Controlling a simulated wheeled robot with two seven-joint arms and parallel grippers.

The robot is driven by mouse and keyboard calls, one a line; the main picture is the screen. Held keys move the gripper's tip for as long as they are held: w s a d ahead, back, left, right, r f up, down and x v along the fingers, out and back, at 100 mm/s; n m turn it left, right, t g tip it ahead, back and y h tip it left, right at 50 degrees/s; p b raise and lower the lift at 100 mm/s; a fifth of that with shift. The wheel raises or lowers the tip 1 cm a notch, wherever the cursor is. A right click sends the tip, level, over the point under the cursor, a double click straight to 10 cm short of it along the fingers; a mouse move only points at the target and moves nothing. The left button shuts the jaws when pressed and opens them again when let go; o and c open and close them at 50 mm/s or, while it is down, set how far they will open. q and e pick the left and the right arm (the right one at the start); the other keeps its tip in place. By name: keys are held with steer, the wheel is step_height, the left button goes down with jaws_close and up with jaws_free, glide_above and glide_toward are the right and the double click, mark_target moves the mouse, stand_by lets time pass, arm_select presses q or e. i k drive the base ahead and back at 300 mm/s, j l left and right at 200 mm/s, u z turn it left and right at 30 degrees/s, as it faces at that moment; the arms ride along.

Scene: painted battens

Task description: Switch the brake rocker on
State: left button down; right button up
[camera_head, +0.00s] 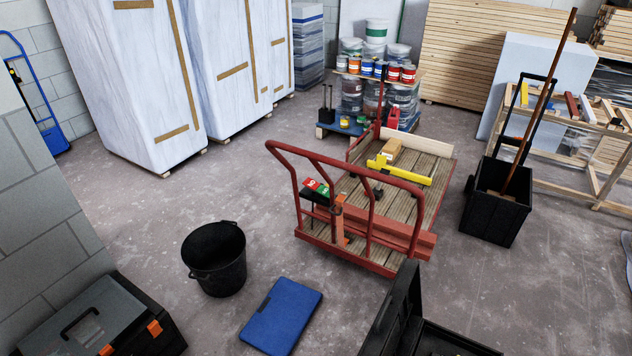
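The red cart (372,243) with a plank deck stands in the middle of the room. A small black box on its near left side, by the push handle, carries a rocker (316,187) with a red part and a green part, each with a small white mark. This looks like the brake rocker. It is too small to tell which side is pressed down. The handle's red tubes rise close around it. Neither my left nor my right gripper is in view.
A yellow tool (400,171) lies on the cart deck. A black bucket (214,258) and a blue case (281,316) are on the floor in front left. A toolbox (95,322) stands at lower left, a black bin (495,205) at right. Floor left of the cart is clear.

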mark_target(324, 191)
steer(key=i+j+z, duration=0.2)
steer(key=j, duration=0.25)
steer(key=i+j+z, duration=0.2)
steer(key=j, duration=0.25)
steer(key=i+j+z, duration=0.2)
steer(key=j, duration=0.25)
steer(key=j+z, duration=0.2)
steer(key=j, duration=0.3)
steer(key=i+j+z, duration=0.2)
steer(key=j, duration=0.35)
steer(key=k+l, duration=0.05)
steer(key=k, duration=0.05)
